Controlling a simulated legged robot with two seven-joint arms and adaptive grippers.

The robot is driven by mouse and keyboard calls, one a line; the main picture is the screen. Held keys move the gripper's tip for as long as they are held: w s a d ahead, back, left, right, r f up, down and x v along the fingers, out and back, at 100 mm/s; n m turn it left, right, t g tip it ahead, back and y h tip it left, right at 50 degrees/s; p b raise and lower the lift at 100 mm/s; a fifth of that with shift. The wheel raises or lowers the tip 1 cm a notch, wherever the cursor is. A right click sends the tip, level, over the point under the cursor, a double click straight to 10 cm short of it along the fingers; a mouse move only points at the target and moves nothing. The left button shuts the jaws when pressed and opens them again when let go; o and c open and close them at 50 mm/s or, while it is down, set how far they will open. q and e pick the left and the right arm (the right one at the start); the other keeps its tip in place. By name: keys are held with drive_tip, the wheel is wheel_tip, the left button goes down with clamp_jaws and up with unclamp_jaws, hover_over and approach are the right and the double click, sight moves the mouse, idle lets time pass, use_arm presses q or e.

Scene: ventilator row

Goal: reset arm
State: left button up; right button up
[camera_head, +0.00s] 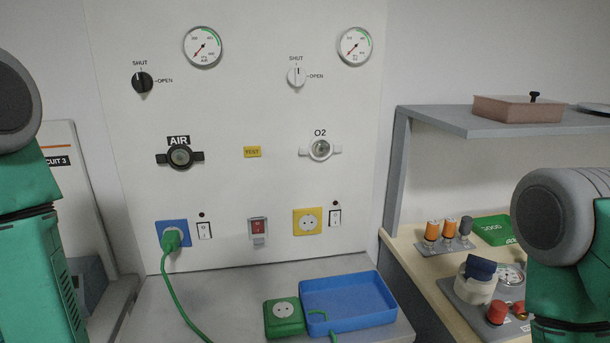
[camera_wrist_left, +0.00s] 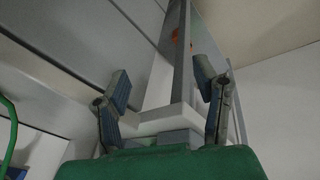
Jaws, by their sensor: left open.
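My left arm stands at the left edge of the head view, with its gripper out of that frame. In the left wrist view my left gripper (camera_wrist_left: 165,100) is open, its two grey fingers apart with nothing between them. My right arm shows at the right edge of the head view, and its gripper is out of the frame. A green plug (camera_head: 171,240) sits in the blue socket (camera_head: 172,229) on the wall panel. Its green cord runs down onto the grey table, and a green cord also shows in the left wrist view (camera_wrist_left: 10,135).
A blue tray (camera_head: 372,318) and a green socket box (camera_head: 284,317) are on the grey table (camera_head: 230,285). The panel carries gauges, knobs, AIR and O2 ports, switches and a yellow socket (camera_head: 307,221). At right are a shelf (camera_head: 440,117) and a bench with orange-topped parts.

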use_arm(q)
drive_tip(key=s+d+f+m+g+h+b, duration=0.2)
drive_tip(key=s+d+f+m+b, duration=0.1)
drive_tip(key=s+f+m, duration=0.8)
drive_tip(key=s+d+m, duration=0.1)
drive_tip(key=s+m, duration=0.1)
drive_tip(key=m, duration=0.3)
drive_tip(key=shift+s, duration=0.15)
